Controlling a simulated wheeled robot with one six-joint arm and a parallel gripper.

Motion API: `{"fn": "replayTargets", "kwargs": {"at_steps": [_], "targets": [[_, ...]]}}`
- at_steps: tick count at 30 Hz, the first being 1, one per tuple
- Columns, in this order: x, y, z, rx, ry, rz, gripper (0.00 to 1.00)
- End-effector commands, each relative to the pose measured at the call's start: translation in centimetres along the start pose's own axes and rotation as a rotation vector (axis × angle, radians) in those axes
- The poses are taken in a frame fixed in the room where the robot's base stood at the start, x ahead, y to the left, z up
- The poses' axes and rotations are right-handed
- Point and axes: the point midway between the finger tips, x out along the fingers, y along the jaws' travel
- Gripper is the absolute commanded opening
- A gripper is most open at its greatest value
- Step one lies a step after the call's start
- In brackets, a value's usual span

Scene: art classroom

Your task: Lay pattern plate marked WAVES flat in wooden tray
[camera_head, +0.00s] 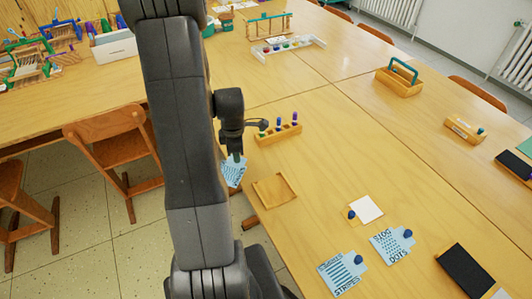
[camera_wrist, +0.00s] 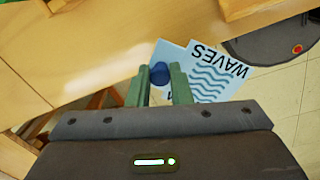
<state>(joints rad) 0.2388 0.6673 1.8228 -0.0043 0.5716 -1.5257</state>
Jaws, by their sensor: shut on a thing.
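The light-blue plate marked WAVES (camera_wrist: 218,76) hangs from my gripper (camera_wrist: 160,84). The two green fingers are shut on its round blue knob (camera_wrist: 159,73). In the head view the plate (camera_head: 233,173) is tilted steeply beneath my gripper (camera_head: 237,156), at the table's near-left edge. The shallow square wooden tray (camera_head: 274,190) lies on the table to the right of and a little below the plate in the picture. The tray is empty. The plate is apart from the tray. My arm hides part of the table edge.
Plates marked STRIPES (camera_head: 342,274) and DOTS (camera_head: 391,246) lie right of the tray, near a white square (camera_head: 367,209) with a blue knob beside it. A wooden rack (camera_head: 279,134) with coloured pegs stands behind the tray. A chair (camera_head: 108,140) stands left of my arm.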

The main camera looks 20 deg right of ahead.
Motion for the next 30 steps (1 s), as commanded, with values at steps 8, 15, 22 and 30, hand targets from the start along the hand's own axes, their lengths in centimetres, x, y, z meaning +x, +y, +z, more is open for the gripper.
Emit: {"fn": "replayTargets", "kwargs": {"at_steps": [8, 15, 22, 30], "targets": [[-2.0, -2.0, 4.5, -0.361, 0.029, -0.001, 0.0], [-3.4, -3.8, 7.5, -0.652, 0.051, -0.002, 0.0], [-4.0, -4.7, 8.7, -0.794, 0.062, -0.003, 0.0], [-3.2, -4.8, 8.8, -0.813, 0.064, -0.004, 0.0]]}}
